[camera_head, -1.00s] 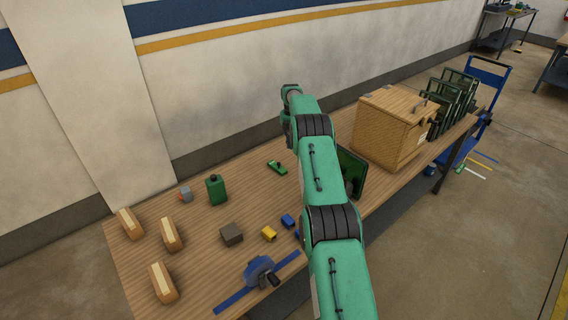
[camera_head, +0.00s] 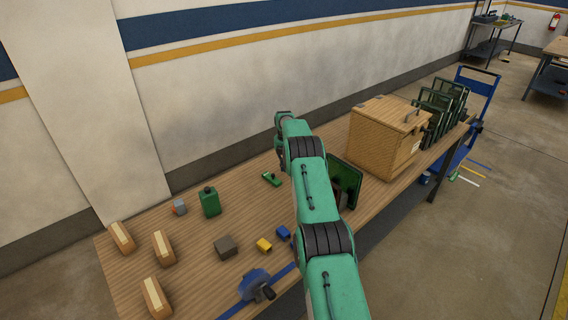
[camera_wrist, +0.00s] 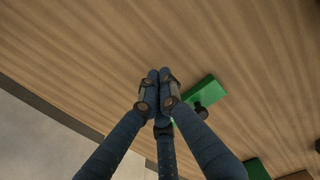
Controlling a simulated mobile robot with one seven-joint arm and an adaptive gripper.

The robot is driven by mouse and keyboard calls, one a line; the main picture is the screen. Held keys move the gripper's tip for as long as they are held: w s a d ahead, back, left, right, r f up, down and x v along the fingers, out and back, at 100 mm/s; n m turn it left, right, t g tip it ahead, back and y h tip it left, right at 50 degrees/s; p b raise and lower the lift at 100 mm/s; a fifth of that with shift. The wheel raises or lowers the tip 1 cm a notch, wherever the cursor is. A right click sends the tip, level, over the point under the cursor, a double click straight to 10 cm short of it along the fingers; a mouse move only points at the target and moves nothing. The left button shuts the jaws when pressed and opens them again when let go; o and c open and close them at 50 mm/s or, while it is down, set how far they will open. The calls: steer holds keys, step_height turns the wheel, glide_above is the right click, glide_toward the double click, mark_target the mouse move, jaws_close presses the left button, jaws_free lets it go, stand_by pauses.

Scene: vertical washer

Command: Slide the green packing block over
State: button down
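The green packing block (camera_head: 271,179) is a small flat green piece with a dark knob, lying on the wooden table left of my arm. In the wrist view the block (camera_wrist: 206,90) lies just right of my fingertips, with its dark knob facing down the picture. My gripper (camera_wrist: 159,75) has its dark blue fingers together, with nothing seen between them. The fingers partly cover the block's lower left end; I cannot tell whether they touch it. In the head view my fingers are hidden behind my arm.
A green canister (camera_head: 209,202) and a grey block (camera_head: 226,247) stand left of the block. Yellow (camera_head: 264,245) and blue (camera_head: 283,232) pieces lie nearer. A dark green panel (camera_head: 346,182) and a wooden box (camera_head: 380,145) stand to the right. Table around the block is mostly clear.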

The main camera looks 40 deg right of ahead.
mark_target(247, 194)
steer(key=shift+a+f, duration=0.2)
steer(key=shift+f, duration=0.35)
steer(key=shift+a+f, duration=0.2)
steer(key=shift+f, duration=0.3)
steer(key=shift+a, duration=1.6)
steer(key=shift+a, duration=0.15)
steer(key=a, duration=2)
steer(key=shift+a+p, duration=0.1)
steer(key=shift+p, duration=0.3)
